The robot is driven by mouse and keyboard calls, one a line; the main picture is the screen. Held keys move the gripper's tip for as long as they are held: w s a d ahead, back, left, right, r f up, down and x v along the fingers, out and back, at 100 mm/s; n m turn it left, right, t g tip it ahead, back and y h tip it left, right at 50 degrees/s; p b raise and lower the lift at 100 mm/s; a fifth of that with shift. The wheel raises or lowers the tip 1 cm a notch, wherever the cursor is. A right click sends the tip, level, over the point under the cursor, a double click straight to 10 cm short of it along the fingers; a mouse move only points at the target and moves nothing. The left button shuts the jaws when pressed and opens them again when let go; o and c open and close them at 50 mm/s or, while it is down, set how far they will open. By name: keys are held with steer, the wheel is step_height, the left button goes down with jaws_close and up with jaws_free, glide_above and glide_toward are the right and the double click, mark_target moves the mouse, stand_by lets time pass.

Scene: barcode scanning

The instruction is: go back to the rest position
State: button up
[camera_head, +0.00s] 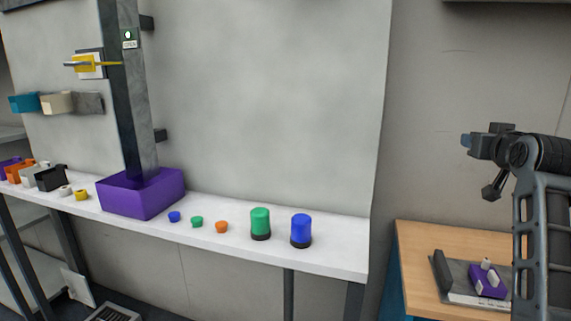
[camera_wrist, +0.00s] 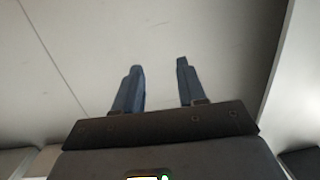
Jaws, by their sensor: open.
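My gripper (camera_wrist: 160,85) is open and empty in the wrist view, its two fingers apart against a plain pale wall. In the head view my gripper (camera_head: 472,147) is at the far right, raised in the air above the wooden table. It points left and touches nothing. Its fingertips show small in that view.
A white shelf (camera_head: 330,258) holds a purple box (camera_head: 160,192), small coloured buttons, a green cylinder (camera_head: 260,222) and a blue cylinder (camera_head: 301,230). A wooden table (camera_head: 415,240) with a purple block (camera_head: 487,284) on a grey device stands below my arm.

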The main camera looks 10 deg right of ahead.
steer(key=s+a+f+n+y, duration=0.1)
steer(key=s+a+f, duration=0.2)
steer(key=a+f, duration=0.35)
steer(key=s+a+f, duration=0.2)
steer(key=a+f, duration=0.1)
steer(key=f, duration=0.6)
steer(key=s+a+f+n+y, duration=0.2)
steer(key=s+a+f, duration=0.9)
steer(key=s+f, duration=0.1)
steer(key=s+a+f+n+y, duration=0.15)
steer(key=s+a, duration=0.25)
steer(key=s, duration=0.4)
steer(key=s+a+f+y, duration=0.1)
steer(key=s+a+f, duration=0.1)
steer(key=s+a, duration=0.4)
steer(key=s+a+r+y, duration=0.1)
steer(key=s+a+r, duration=0.1)
steer(key=s, duration=0.7)
steer(key=s+a+r+n+y, duration=0.1)
steer(key=s+a+r, duration=0.1)
steer(key=s, duration=0.7)
steer(key=shift+s+a+r, duration=0.35)
steer(key=shift+r, duration=0.55)
